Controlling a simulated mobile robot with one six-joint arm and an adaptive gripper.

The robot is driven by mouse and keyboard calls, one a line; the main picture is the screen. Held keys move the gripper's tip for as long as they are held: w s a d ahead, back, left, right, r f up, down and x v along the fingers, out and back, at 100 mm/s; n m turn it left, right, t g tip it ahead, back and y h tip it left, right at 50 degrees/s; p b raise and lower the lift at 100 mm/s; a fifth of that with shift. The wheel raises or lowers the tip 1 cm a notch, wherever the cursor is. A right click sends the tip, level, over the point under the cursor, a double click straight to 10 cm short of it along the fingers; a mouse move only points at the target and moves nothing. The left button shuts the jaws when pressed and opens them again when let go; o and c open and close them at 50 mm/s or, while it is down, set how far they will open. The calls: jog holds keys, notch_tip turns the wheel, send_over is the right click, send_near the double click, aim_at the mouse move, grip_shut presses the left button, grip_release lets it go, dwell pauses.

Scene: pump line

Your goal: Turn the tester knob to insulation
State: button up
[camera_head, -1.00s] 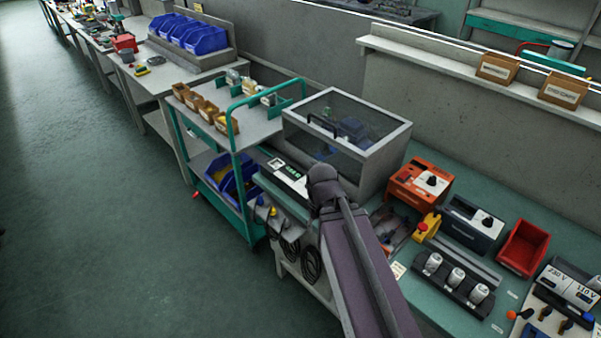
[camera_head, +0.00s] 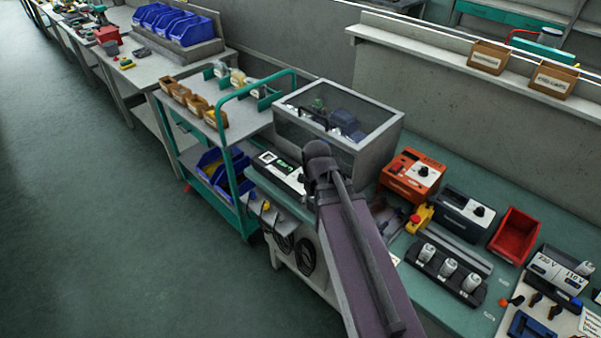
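I cannot tell from labels which one is the tester, and the knob settings are too small to read. My arm's link crosses the lower middle of the picture, left of both boxes. My gripper does not show, so its opening cannot be seen.
The enclosure (camera_head: 376,152) stands behind my arm. A yellow-and-red stop button box (camera_head: 418,218), a rack with white cylinders (camera_head: 430,262) and a red bin (camera_head: 514,236) are near the boxes. A green-framed trolley (camera_head: 242,190) stands left. The floor at left is clear.

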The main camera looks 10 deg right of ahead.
aim_at(302, 175)
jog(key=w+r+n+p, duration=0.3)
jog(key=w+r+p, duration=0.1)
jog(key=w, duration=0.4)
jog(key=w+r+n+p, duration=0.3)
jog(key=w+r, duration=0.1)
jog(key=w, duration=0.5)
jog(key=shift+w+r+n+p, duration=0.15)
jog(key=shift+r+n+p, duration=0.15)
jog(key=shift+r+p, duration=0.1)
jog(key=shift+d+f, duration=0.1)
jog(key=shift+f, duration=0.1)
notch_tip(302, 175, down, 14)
jog(key=b, duration=1.3)
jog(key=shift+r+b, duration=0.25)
jog(key=shift+b, duration=0.15)
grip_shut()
